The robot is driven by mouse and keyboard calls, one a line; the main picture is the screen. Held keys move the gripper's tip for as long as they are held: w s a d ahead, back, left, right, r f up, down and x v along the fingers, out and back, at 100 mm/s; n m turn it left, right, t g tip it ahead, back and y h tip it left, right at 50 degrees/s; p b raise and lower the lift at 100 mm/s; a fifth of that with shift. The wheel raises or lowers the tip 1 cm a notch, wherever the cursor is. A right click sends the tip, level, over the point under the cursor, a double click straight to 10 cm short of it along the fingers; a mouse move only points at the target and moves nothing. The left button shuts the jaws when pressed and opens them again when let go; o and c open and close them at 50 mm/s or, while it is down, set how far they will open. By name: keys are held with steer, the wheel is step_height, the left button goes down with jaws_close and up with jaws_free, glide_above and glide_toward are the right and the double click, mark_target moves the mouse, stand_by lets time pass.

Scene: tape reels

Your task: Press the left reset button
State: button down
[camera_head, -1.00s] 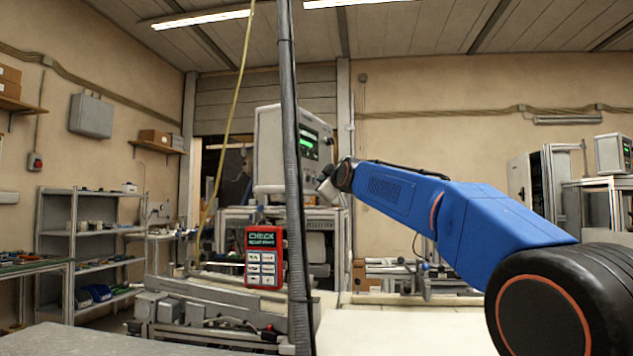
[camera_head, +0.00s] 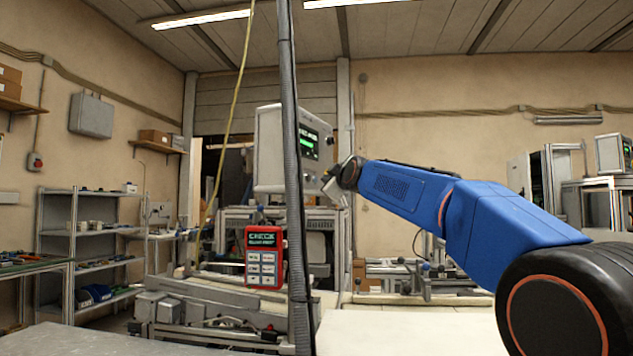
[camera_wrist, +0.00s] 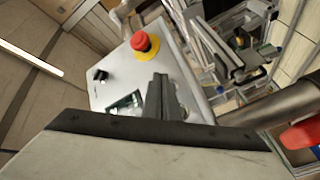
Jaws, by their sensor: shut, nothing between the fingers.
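A pale grey control box (camera_head: 270,150) with a lit green screen (camera_head: 308,141) stands left of my arm in the head view. In the wrist view its panel (camera_wrist: 112,62) carries a red mushroom button on a yellow base (camera_wrist: 143,44), a black knob (camera_wrist: 99,75) and the screen (camera_wrist: 125,104). My gripper (camera_wrist: 160,82) is shut and empty, its dark fingers in front of the panel. A round part (camera_wrist: 184,112) shows partly beside the fingers. I cannot tell whether it is the left reset button, or whether the fingers touch anything.
A dark vertical conduit (camera_head: 290,130) crosses in front of the box in the head view. A pale work surface (camera_head: 400,330) lies below my arm. Metal shelves (camera_head: 90,232) stand at the left.

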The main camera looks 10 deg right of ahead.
steer(key=shift+s+d, duration=0.75)
steer(key=shift+d, duration=0.3)
steer(key=shift+s+d, duration=0.7)
steer(key=shift+d, duration=0.3)
steer(key=shift+s, duration=0.1)
